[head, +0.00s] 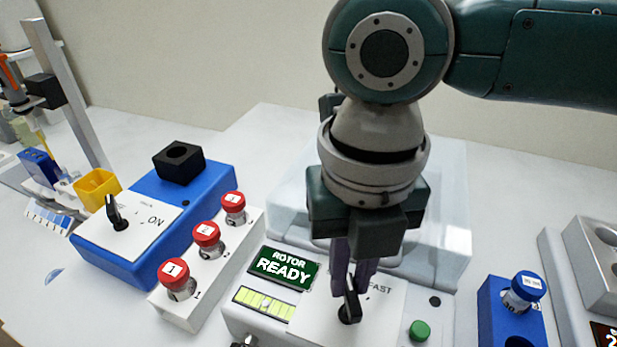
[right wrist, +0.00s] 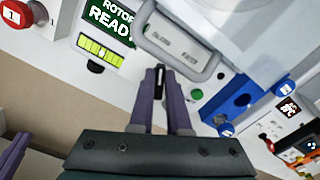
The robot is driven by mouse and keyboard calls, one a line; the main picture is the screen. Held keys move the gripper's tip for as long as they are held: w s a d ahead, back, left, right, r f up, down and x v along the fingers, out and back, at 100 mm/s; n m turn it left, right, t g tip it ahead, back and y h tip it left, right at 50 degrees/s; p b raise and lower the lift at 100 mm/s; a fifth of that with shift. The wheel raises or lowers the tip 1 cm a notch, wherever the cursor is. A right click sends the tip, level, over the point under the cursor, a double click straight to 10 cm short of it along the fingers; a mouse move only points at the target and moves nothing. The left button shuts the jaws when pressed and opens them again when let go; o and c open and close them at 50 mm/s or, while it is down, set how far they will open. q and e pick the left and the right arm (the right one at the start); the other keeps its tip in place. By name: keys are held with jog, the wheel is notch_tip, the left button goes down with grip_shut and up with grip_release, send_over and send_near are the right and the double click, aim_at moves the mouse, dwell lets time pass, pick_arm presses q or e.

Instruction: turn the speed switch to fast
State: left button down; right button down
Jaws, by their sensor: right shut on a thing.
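The speed switch (head: 349,310) is a black lever knob on a white plate at the front of the rotor machine. The word FAST is printed to its right in the head view; my gripper hides the SLOW label there. My right gripper (head: 352,284) points down, its purple fingers shut on the switch. In the right wrist view the switch (right wrist: 159,83) stands between the fingertips, its long side roughly toward SLOW rather than FAST, though its exact pointing is hard to tell. A purple finger, seemingly of my left gripper (right wrist: 14,155), shows at the left edge there; its opening is unclear.
A clear lid (head: 455,235) with a grey handle (right wrist: 186,77) is close behind the switch. A ROTOR READY display (head: 284,268) is left of it, a green button (head: 419,330) right. A rack (head: 185,315) of red-capped vials and a blue mixer (head: 137,262) stand further left.

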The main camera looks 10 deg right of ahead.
jog(key=m+p, duration=0.2)
jog(key=p, duration=0.1)
jog(key=shift+d+r+m, duration=0.15)
jog(key=shift+r+m, duration=0.05)
jog(key=shift+m, duration=0.2)
jog(key=shift+s+d+f+m+p, duration=0.1)
jog(key=shift+m+p, duration=0.85)
jog(key=shift+m, duration=0.35)
jog(key=c, duration=0.9)
grip_release()
jog(key=shift+f, duration=0.1)
notch_tip(320, 180, up, 10)
